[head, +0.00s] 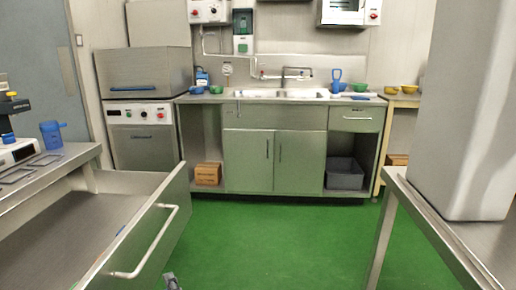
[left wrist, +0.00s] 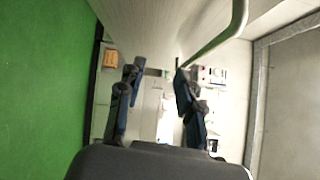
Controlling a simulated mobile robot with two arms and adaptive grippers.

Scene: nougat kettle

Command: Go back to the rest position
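My left gripper (left wrist: 157,78) shows in the left wrist view with its two dark fingers spread apart and nothing between them. The bar handle (left wrist: 232,35) of the drawer passes close by at the upper right of that view, apart from the fingers as far as I can tell. In the head view, a small part of my left gripper (head: 172,282) peeks in at the bottom edge, just in front of the drawer handle (head: 148,250). The drawer (head: 165,228) stands pulled open. My right gripper is in neither view.
A counter (head: 70,158) with a blue mug (head: 51,134) is above the open drawer. A steel table (head: 425,222) bearing a large grey block (head: 465,120) stands at the right. The green floor (head: 270,240) between them is clear. A sink cabinet (head: 275,158) is at the back.

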